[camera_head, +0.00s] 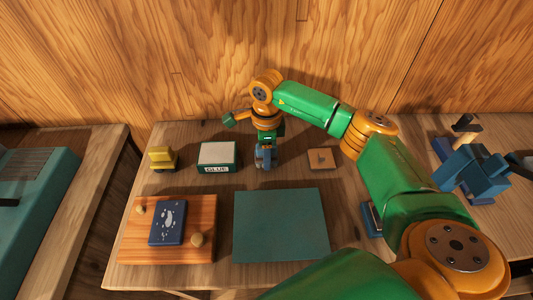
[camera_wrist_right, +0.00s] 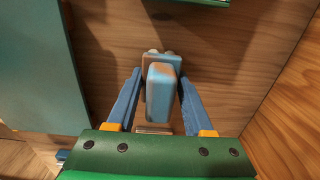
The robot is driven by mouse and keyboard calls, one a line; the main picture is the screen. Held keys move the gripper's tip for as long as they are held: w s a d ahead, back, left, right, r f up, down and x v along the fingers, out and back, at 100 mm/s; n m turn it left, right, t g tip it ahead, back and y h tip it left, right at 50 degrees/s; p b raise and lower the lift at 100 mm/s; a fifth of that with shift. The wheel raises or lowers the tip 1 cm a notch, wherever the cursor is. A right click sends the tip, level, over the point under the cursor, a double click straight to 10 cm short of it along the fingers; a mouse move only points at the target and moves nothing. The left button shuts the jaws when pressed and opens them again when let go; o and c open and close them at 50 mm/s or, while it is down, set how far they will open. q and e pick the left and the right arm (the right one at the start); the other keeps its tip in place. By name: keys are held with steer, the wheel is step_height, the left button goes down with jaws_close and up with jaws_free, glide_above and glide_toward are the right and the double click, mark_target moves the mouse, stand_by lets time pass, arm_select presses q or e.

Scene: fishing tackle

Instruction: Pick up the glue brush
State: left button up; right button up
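My right gripper (camera_head: 264,164) points down at the back of the table, just right of the white and green glue box (camera_head: 217,155). In the right wrist view, its two blue fingers (camera_wrist_right: 160,76) stand open on either side of a blue block-like piece with brown edges (camera_wrist_right: 160,95), which appears to be the glue brush. A narrow gap shows between the piece and each finger. Two small pale knobs show at its far end. In the head view, the gripper mostly hides it. My left gripper is not in view.
A teal mat (camera_head: 281,225) lies at the front, beside a wooden board (camera_head: 188,250) with a dark blue packet (camera_head: 167,222). A yellow item (camera_head: 162,158) stands at left, a small wooden square (camera_head: 322,160) right of the gripper. A blue vise-like tool (camera_head: 470,172) stands far right.

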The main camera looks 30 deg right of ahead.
jaws_close()
steer(key=shift+w+r, duration=0.1)
steer(key=shift+r, duration=0.15)
steer(key=r, duration=0.1)
steer(key=r+b, duration=0.1)
steer(key=b, duration=0.1)
steer(key=shift+a+r, duration=0.25)
steer(key=shift+r, duration=0.15)
steer(key=s+a+r+b, duration=0.1)
steer(key=a+r+b, duration=0.1)
steer(key=a+r, duration=0.7)
steer(key=a, duration=0.4)
steer(key=shift+s+a+r, duration=0.15)
steer(key=shift+a+r, duration=0.1)
steer(key=shift+r, duration=0.1)
jaws_free()
steer(key=c, duration=0.6)
